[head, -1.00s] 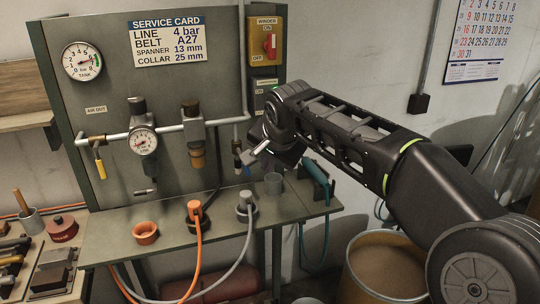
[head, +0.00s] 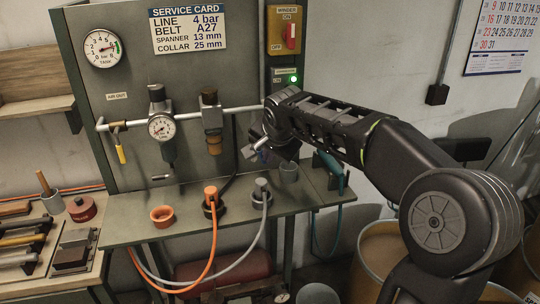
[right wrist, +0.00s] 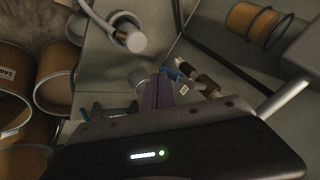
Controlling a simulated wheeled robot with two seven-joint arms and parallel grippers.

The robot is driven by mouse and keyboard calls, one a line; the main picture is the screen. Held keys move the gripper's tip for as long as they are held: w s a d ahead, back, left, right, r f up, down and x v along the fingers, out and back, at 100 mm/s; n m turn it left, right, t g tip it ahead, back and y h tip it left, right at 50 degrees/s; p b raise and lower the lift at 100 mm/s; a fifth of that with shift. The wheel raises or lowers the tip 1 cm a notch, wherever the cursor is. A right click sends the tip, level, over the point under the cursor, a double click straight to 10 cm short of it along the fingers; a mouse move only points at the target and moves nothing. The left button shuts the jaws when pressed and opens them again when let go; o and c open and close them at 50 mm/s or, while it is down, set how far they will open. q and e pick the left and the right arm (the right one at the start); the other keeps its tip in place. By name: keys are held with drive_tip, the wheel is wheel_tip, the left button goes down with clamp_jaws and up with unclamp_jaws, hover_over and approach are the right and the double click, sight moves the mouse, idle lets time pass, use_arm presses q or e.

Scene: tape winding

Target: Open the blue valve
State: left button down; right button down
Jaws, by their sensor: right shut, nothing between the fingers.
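The blue valve shows only as a small blue part (right wrist: 174,73) just beyond the fingertips in the right wrist view. In the head view it is mostly hidden behind my right gripper. My right gripper (head: 252,150) is at the right end of the pipe on the panel, above the bench. In the right wrist view its fingers (right wrist: 158,92) are shut with nothing between them. They appear close beside the blue part; I cannot tell whether they touch it. My left gripper is not in view.
A pressure gauge (head: 161,127), a yellow-handled valve (head: 121,153) and a brass-coloured filter (head: 213,143) hang along the pipe. Orange (head: 210,192) and grey (head: 262,187) hose plugs stand on the bench. A green light (head: 293,78) glows on the panel.

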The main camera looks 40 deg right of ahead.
drive_tip(key=shift+w+a+f+m+t+y+b, duration=0.1)
drive_tip(key=shift+a+f+m+t+y+b, duration=0.25)
drive_tip(key=shift+y+b, duration=0.4)
drive_tip(key=shift+r, duration=0.2)
drive_tip(key=shift+r+p, duration=0.65)
drive_tip(key=shift+r, duration=0.05)
drive_tip(key=shift+d, duration=0.1)
